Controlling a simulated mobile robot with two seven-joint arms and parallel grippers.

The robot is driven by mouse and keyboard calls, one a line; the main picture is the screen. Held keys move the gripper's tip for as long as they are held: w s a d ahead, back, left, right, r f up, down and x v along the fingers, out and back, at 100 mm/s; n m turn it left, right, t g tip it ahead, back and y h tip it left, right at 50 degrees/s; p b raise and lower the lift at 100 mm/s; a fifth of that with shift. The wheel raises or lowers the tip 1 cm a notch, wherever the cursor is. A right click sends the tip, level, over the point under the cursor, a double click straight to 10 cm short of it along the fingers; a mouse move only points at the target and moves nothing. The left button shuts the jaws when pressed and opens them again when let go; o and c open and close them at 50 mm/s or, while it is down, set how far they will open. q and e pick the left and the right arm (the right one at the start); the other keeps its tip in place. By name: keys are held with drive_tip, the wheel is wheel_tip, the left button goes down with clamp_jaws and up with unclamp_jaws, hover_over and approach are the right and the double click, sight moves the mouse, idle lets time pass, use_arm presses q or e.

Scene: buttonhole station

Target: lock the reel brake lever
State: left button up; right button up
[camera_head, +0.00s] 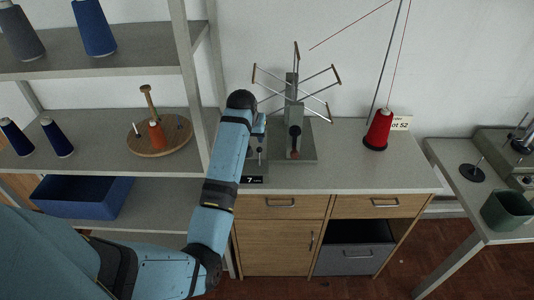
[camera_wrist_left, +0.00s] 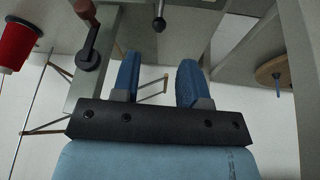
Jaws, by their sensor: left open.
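The reel (camera_head: 293,88), with several thin arms, stands on a grey post and base plate on the bench. A black crank (camera_head: 295,131) with a reddish-brown handle is on its front, and it also shows in the left wrist view (camera_wrist_left: 90,48). A short rod with a dark ball knob (camera_head: 260,150), which looks like the brake lever, stands left of the crank. In the left wrist view the ball-ended rod (camera_wrist_left: 159,22) lies beyond the fingertips, apart from them. My left gripper (camera_wrist_left: 157,66) is open and empty; in the head view my arm mostly hides it.
The shelf upright (camera_head: 196,85) is close left of my arm. A round wooden stand (camera_head: 160,136) is on the shelf. The bench's right front is clear.

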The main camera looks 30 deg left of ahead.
sight(259, 151)
use_arm(q)
drive_tip(key=p+x, duration=0.1)
drive_tip(key=x, duration=1.1)
drive_tip(key=shift+w+f, duration=0.15)
drive_tip(key=shift+f, duration=0.15)
clamp_jaws()
